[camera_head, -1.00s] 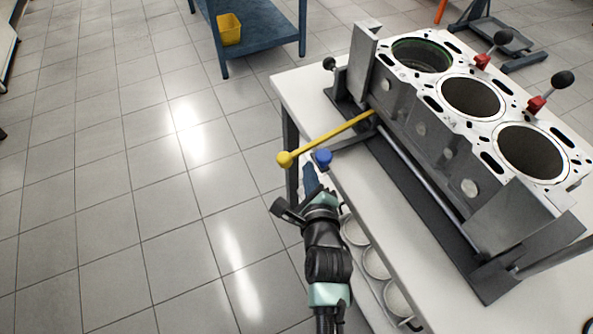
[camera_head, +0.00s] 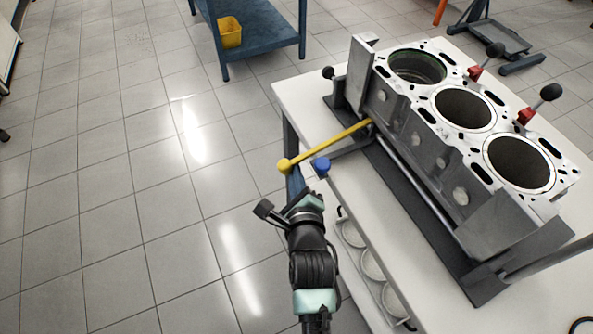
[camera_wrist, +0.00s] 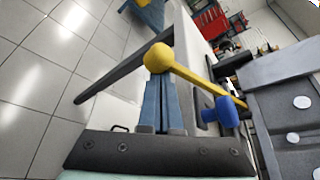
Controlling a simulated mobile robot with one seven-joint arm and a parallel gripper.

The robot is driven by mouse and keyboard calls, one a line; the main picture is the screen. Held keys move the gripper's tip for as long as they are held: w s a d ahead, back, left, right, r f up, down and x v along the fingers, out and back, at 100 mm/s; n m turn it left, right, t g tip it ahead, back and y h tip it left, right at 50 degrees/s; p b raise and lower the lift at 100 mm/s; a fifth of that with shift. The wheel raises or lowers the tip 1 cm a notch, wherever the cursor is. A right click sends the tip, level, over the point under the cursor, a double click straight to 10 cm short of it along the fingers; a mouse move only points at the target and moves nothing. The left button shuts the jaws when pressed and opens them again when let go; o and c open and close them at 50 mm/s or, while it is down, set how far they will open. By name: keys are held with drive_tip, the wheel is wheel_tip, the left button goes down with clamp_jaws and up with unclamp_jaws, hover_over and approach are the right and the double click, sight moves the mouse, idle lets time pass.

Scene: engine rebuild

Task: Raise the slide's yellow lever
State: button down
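The slide's yellow lever (camera_head: 325,146) sticks out from the fixture's left end and slopes down to a yellow ball knob (camera_head: 284,166). In the wrist view the knob (camera_wrist: 158,57) covers the tips of my gripper's blue fingers (camera_wrist: 163,100). My gripper (camera_head: 294,178) points at the knob from the near side, just below it. Its fingers look together; I cannot tell whether they touch the knob. A blue knob (camera_head: 320,166) on a dark lever sits just right of the yellow one and also shows in the wrist view (camera_wrist: 222,111).
The engine block (camera_head: 425,140) stands on the fixture on a white table (camera_head: 300,95). Red clamps with black ball handles (camera_head: 551,92) stand on the far side. Round bowls (camera_head: 370,262) sit on the lower shelf. Left of the table is open floor.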

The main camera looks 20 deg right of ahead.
drive_tip(key=shift+m+y, duration=0.5)
drive_tip(key=shift+m, duration=0.1)
drive_tip(key=r+p, duration=0.2)
drive_tip(key=p, duration=0.1)
drive_tip(key=r+p, duration=0.2)
drive_tip(key=shift+a+r, duration=0.1)
drive_tip(key=shift+a, duration=0.25)
drive_tip(key=shift+r+p, duration=0.45)
drive_tip(key=shift+p, duration=0.65)
drive_tip(key=shift+w, duration=0.1)
drive_tip(key=shift+f+b, duration=0.4)
drive_tip(key=shift+b, duration=0.05)
drive_tip(key=s, duration=0.9)
drive_tip(key=shift+s+r+b, duration=0.4)
